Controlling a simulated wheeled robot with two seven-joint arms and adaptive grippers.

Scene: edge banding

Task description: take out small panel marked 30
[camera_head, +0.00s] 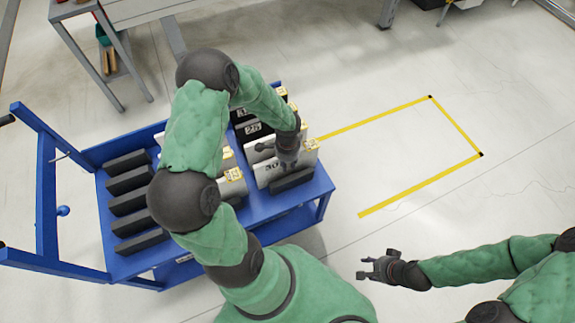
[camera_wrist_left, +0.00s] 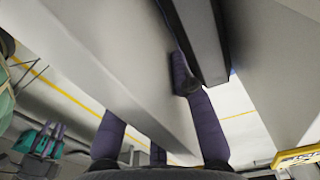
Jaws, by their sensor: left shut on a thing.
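The small light panel marked 30 (camera_head: 268,174) stands upright near the front right of the blue cart, with its number facing the front. My left gripper (camera_head: 279,157) is at its top edge, shut on it from above, and partly covers it. My right gripper (camera_head: 372,267) is open and empty over the floor, to the right of the cart.
The blue cart (camera_head: 262,211) holds dark slotted blocks (camera_head: 130,183) on its left. Dark panels (camera_head: 250,130) stand behind the held panel, and light panels (camera_head: 232,182) stand to its left, partly hidden by my arm. Yellow tape (camera_head: 420,185) marks clear floor at right.

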